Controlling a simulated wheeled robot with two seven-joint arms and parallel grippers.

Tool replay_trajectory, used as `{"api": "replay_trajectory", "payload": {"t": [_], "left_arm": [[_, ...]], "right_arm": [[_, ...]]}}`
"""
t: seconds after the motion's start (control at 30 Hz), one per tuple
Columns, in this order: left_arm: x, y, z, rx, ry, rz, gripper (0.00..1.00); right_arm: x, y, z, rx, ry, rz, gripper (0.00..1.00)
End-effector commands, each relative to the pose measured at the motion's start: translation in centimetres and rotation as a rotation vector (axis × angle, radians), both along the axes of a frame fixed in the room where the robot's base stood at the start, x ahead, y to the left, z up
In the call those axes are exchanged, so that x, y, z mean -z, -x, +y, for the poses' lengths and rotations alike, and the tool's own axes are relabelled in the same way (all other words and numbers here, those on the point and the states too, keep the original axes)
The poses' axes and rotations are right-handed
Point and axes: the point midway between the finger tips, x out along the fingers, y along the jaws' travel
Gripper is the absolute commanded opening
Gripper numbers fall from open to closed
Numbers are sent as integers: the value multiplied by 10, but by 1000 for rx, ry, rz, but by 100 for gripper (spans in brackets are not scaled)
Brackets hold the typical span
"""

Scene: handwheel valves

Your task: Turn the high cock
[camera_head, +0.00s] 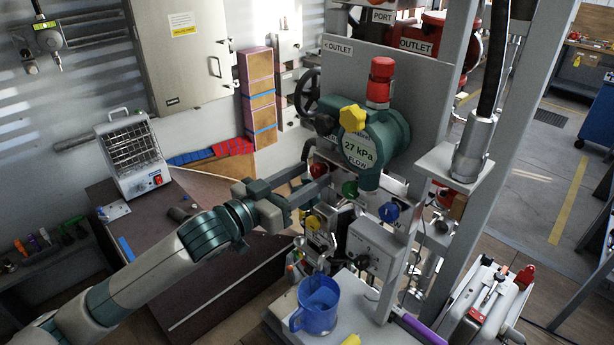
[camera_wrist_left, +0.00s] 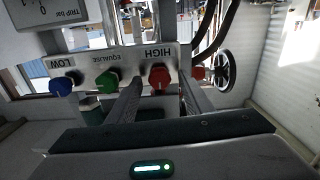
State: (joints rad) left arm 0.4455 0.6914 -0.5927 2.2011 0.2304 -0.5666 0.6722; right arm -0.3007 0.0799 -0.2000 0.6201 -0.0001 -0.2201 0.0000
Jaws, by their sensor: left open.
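The high cock is a red knob (camera_wrist_left: 159,77) under a HIGH label on a pale manifold block, seen upside down in the left wrist view. In the head view the red knob (camera_head: 318,170) is partly covered by my gripper. A green EQUALISE knob (camera_wrist_left: 107,83) and a blue LOW knob (camera_wrist_left: 62,86) sit in the same row; the head view shows the green knob (camera_head: 349,189) and blue knob (camera_head: 389,212). My left gripper (camera_head: 308,188) is open, with its fingers on either side of the red knob in the wrist view. I cannot tell whether they touch it. My right gripper is not in view.
A teal gauge (camera_head: 359,148) with a yellow knob and red cap is above the cocks. A black handwheel (camera_head: 307,92) is behind. A grey upright post (camera_head: 512,150) stands to the right. A blue mug (camera_head: 316,304) stands on the ledge below.

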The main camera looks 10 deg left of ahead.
Motion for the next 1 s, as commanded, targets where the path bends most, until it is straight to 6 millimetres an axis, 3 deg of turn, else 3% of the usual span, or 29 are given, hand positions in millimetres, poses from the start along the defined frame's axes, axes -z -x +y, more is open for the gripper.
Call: {"api": "replay_trajectory", "payload": {"t": [0.7,1.0], "left_arm": [[0,45,30,0,-1,0,46],[0,49,32,0,-1,-1,46]], "right_arm": [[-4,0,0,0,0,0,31],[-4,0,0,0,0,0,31]]}}
